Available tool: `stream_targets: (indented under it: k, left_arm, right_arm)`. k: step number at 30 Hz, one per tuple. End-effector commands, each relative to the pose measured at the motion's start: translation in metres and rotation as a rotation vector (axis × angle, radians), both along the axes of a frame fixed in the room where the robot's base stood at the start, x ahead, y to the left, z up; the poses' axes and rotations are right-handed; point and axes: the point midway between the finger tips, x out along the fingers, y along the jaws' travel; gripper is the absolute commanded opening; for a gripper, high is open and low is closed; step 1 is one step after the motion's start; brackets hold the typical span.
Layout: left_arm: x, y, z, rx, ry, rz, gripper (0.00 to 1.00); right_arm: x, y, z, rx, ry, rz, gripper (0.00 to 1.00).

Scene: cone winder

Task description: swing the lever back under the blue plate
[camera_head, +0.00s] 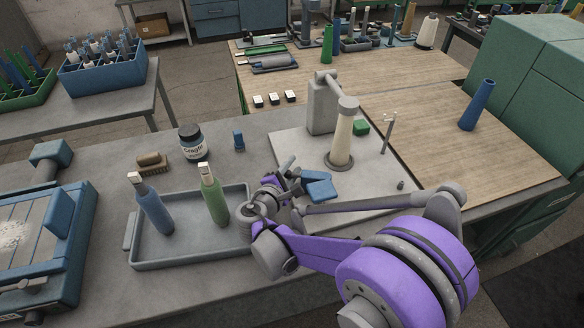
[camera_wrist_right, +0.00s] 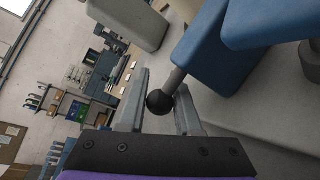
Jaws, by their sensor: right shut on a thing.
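The blue plate (camera_head: 320,187) sits low at the front of the winder's pale base, beside my right gripper (camera_head: 284,180). In the right wrist view, blue parts (camera_wrist_right: 215,45) fill the upper right. The lever (camera_wrist_right: 176,80) is a short grey rod with a black ball knob (camera_wrist_right: 160,102), coming out from the blue part. The knob is between the two fingers of my right gripper (camera_wrist_right: 160,108), which is shut on it. In the head view my gripper hides most of the lever. My left gripper is not in view.
A cream cone (camera_head: 342,138) stands on the winder base (camera_head: 290,140), next to a grey post (camera_head: 322,105) and a green block (camera_head: 361,128). A grey tray (camera_head: 180,254) with a blue and a green bottle-like cone is close on the left.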

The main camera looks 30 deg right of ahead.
Motion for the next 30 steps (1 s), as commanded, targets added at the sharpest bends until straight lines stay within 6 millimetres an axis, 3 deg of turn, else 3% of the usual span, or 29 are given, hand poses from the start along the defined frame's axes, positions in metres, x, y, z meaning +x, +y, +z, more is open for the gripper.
stream_targets:
  k: [9,19,20,24,30]
  left_arm:
    - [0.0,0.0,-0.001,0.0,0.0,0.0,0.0]
    - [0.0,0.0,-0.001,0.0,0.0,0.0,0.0]
    - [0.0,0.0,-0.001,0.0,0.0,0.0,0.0]
    - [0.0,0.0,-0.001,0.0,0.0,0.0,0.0]
    - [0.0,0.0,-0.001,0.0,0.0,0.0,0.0]
  right_arm:
    - [0.005,-0.014,0.0,0.0,0.0,-0.224,0.0]
    - [0.004,-0.015,0.0,0.0,-0.001,-0.243,0.0]
    - [0.004,-0.015,0.0,-0.001,0.0,-0.242,0.38]
    - [0.004,-0.015,0.0,0.0,0.0,-0.242,0.62]
    - [0.005,-0.015,0.0,0.0,0.0,-0.242,0.62]
